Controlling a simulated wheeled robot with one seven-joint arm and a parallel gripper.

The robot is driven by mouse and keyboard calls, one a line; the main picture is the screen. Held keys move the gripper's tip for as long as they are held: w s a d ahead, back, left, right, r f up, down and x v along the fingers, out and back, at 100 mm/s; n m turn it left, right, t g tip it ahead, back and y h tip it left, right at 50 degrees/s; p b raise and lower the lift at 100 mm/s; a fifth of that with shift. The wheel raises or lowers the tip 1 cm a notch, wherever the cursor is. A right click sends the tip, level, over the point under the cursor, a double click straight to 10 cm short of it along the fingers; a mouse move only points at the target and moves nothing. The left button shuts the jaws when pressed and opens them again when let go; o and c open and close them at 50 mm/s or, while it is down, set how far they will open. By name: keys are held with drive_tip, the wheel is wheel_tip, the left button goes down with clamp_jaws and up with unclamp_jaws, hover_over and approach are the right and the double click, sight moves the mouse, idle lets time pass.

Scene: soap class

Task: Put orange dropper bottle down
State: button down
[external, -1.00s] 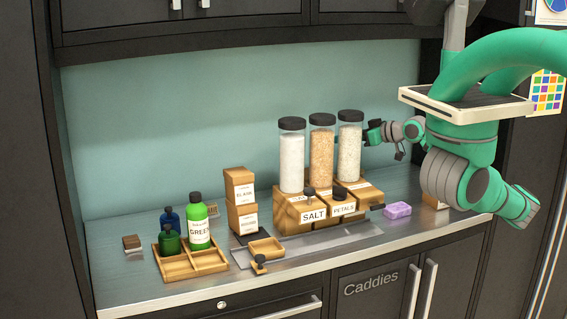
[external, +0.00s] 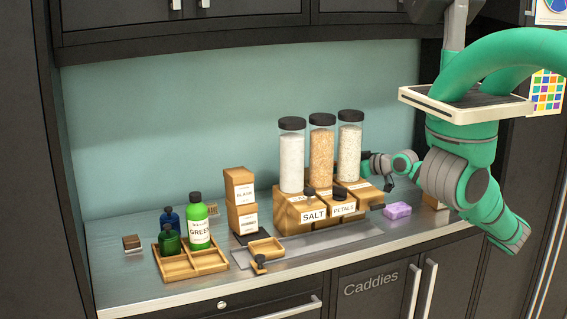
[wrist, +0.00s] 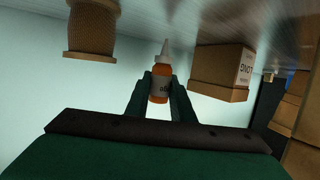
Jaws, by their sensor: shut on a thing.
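The orange dropper bottle (wrist: 160,88) has a white pointed tip and a pale label. In the wrist view my gripper (wrist: 161,95) is shut around its body, one dark finger on each side. In the external view my gripper (external: 371,164) is beside the right end of the dispenser stand, low over the back right of the counter (external: 350,240). The bottle cannot be made out there. I cannot tell whether its base touches the counter.
A wooden dispenser stand (external: 290,217) with tall clear cylinders is left of my gripper. A purple sponge (external: 397,210) lies in front. The wrist view shows a brown ribbed spool (wrist: 92,28) and a labelled cardboard box (wrist: 215,75) on either side of the bottle.

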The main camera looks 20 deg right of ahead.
drive_tip(key=shift+f, duration=0.35)
drive_tip(key=shift+f, duration=0.15)
drive_tip(key=c, duration=1.5)
unclamp_jaws()
drive_tip(key=shift+c, duration=0.2)
drive_tip(key=shift+r, duration=0.2)
drive_tip(key=v, duration=1.2)
